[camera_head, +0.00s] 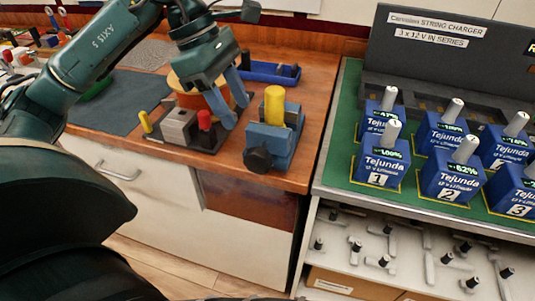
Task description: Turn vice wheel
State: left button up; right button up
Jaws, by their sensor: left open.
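The blue vice (283,137) stands near the front right corner of the wooden bench. Its black wheel (258,159) faces the front, and a yellow cylinder (274,105) stands upright in its jaws. My left gripper (237,114) comes in from the upper left with two blue-grey fingers pointing down. It is open, with nothing seen held between the fingers. Its fingertips show to the left of the vice and above the wheel in the picture, apart from the wheel. My right gripper is not in view.
A small fixture with a grey block (178,126) and a red knob (205,119) sits left of the vice. An orange round thing (190,93) and a blue tray (262,72) are behind. Right of the bench, a green-topped shelf (341,142) holds several blue batteries (384,166).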

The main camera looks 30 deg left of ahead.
aim_at(258, 151)
pick_arm(q)
jog(key=x, duration=1.2)
jog(key=shift+d+f, duration=0.2)
jog(key=shift+d, duration=0.05)
jog(key=shift+c, duration=0.2)
jog(key=c, duration=0.9)
jog(key=shift+c, duration=0.2)
jog(key=shift+b, duration=0.35)
jog(key=o, duration=1)
jog(key=shift+r, duration=0.1)
